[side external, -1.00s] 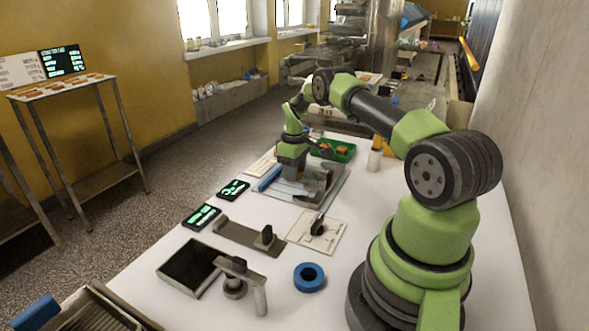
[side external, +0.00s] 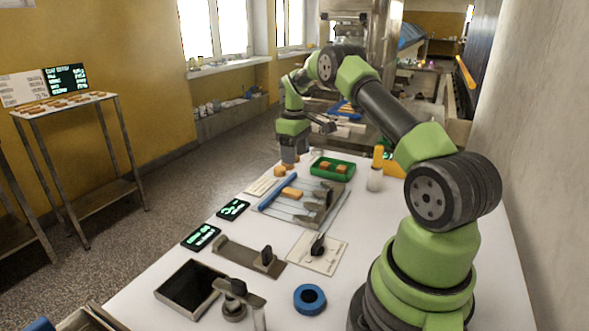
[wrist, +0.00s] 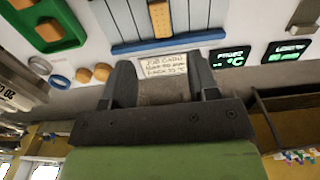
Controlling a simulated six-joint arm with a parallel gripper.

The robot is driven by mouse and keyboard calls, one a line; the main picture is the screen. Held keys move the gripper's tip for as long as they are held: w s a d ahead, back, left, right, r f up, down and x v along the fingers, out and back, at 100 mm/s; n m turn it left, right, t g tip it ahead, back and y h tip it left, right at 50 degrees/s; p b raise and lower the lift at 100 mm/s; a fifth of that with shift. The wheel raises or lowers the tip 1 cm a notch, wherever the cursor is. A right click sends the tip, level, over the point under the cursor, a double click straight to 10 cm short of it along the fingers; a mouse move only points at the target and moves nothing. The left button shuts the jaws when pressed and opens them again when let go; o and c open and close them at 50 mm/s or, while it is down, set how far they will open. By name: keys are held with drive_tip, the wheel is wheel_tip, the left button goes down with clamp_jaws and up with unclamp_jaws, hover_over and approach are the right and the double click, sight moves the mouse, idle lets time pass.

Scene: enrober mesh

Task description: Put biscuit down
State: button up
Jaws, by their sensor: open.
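An orange-brown biscuit (side external: 291,193) lies on the slatted mesh plate (side external: 308,208), beside the blue bar (side external: 278,193). It also shows in the wrist view (wrist: 160,20), lying lengthwise along the slats at the top. My gripper (side external: 290,163) is beyond the far edge of the plate, clear of that biscuit. In the wrist view my gripper (wrist: 162,80) has its two fingers wide apart with nothing between them. A card with writing (wrist: 165,70) lies beyond the fingertips. A green tray (side external: 320,174) holds orange biscuits (side external: 341,169) to the right of the plate.
Two round orange pieces (wrist: 93,74) lie near the gripper, with a blue ring (wrist: 60,81) farther left. A white cylinder (side external: 374,180) stands right of the tray. Two dark displays (side external: 233,209) lie left of the plate. A knobbed panel (side external: 317,252) and an open dark box (side external: 190,287) are nearer.

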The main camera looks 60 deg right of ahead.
drive_tip(key=s+a+r+m+t, duration=0.1)
drive_tip(key=a+r+t, duration=0.2)
drive_tip(key=a+r, duration=1.4)
drive_tip(key=s+a+r+m+t+y, duration=0.1)
drive_tip(key=s+a+t, duration=0.1)
drive_tip(key=s+a, duration=0.5)
drive_tip(key=s+a+r+m+t+y, duration=0.1)
drive_tip(key=s+a+m+t, duration=0.1)
drive_tip(key=s+a, duration=0.4)
drive_tip(key=s, duration=0.4)
drive_tip(key=shift+s+a+r, duration=0.25)
drive_tip(key=shift+s+a, duration=0.15)
